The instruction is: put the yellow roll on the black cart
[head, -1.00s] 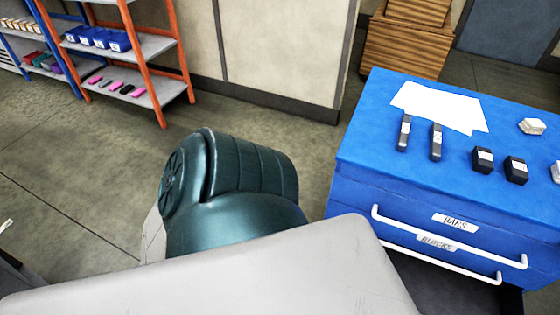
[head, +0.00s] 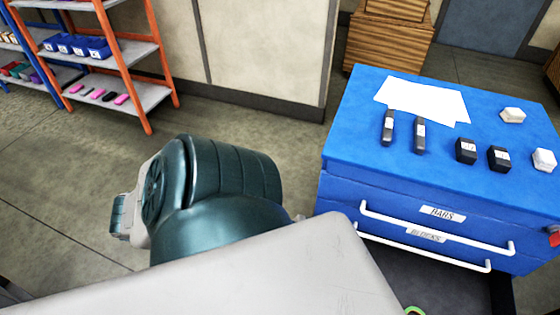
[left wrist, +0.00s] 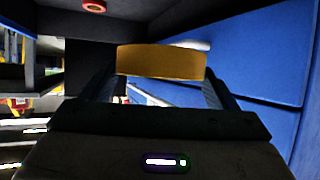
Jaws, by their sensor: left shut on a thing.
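The yellow roll (left wrist: 162,62) is in the left wrist view, between the two fingers of my left gripper (left wrist: 160,80). The gripper is shut on it and holds it near a blue panel. In the head view my left arm covers the foreground, and neither the roll nor the left gripper shows there. My right gripper is in no view. I cannot clearly make out the black cart; a dark surface (head: 420,278) shows below the blue cabinet, but I cannot tell what it is.
A blue drawer cabinet (head: 340,172) stands at right, with paper, dark bars, black blocks and pale hexagonal pieces on top. Orange shelves (head: 165,50) stand at far left. A green object (head: 415,311) peeks in at the bottom edge. Open floor (head: 60,200) lies left.

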